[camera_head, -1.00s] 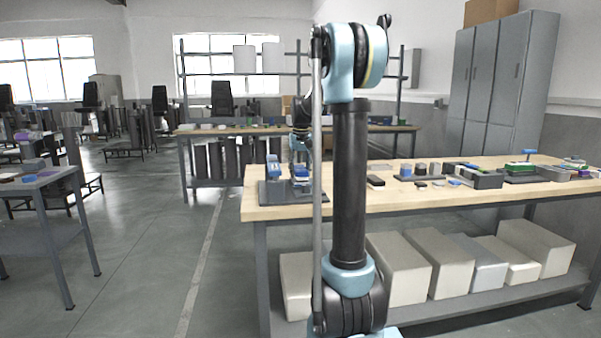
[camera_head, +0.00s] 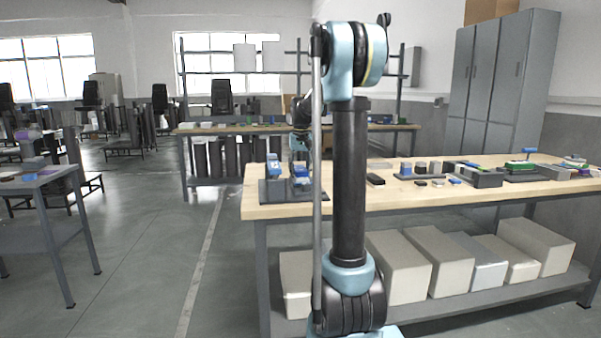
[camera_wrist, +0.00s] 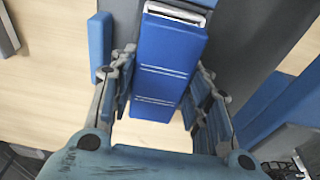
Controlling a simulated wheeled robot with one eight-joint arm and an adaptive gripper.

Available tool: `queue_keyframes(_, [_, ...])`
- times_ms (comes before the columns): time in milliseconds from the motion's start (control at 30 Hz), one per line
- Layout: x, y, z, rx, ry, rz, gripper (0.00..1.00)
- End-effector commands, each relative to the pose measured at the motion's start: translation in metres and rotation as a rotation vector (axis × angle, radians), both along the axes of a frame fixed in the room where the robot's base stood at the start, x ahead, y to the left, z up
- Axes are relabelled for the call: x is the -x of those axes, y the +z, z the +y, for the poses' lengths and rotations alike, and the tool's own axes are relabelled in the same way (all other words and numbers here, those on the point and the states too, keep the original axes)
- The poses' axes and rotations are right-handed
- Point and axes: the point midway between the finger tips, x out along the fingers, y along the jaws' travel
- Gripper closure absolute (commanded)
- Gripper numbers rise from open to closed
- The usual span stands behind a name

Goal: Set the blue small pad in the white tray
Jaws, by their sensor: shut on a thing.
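My gripper (camera_wrist: 160,100) is shut on a blue oblong piece (camera_wrist: 168,60). The piece lies between the two fingers, with pale lines across its face and a silvery far end. I cannot tell for sure that it is the blue small pad. In the head view my gripper (camera_head: 300,171) is small, over the left end of the near workbench, close to blue items (camera_head: 273,168) on a dark grey stand. A second blue strip (camera_wrist: 100,45) stands beside the left finger in the wrist view. I cannot make out the white tray in either view.
The wooden workbench (camera_head: 330,203) holds a dark block (camera_head: 376,179), small discs and a grey bin (camera_head: 478,178) to the right. Pale boxes (camera_head: 400,268) fill its lower shelf. A back bench (camera_head: 230,130) stands behind.

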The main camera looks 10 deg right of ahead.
Motion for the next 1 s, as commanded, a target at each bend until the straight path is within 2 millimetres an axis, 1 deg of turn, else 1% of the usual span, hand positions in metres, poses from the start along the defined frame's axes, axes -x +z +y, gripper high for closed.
queue_keyframes(167, [0.0,-0.0001,0.0,0.0,0.0,0.0,0.81])
queue_keyframes(200, [0.0,-0.0002,0.0,0.0,0.0,0.0,0.54])
queue_keyframes(300, [0.0001,-0.0002,-0.0001,0.0,0.0,0.0,0.33])
queue_keyframes(567, [0.0001,-0.0002,-0.0002,0.0,0.0,0.0,0.33])
queue_keyframes(600, [0.0,-0.0002,-0.0002,0.0,0.0,0.0,0.24])
queue_keyframes(700, [0.0,-0.0002,-0.0002,0.0,0.0,0.0,0.13])
queue_keyframes(1000, [0.0,-0.0002,-0.0002,0.0,0.0,0.0,0.13])
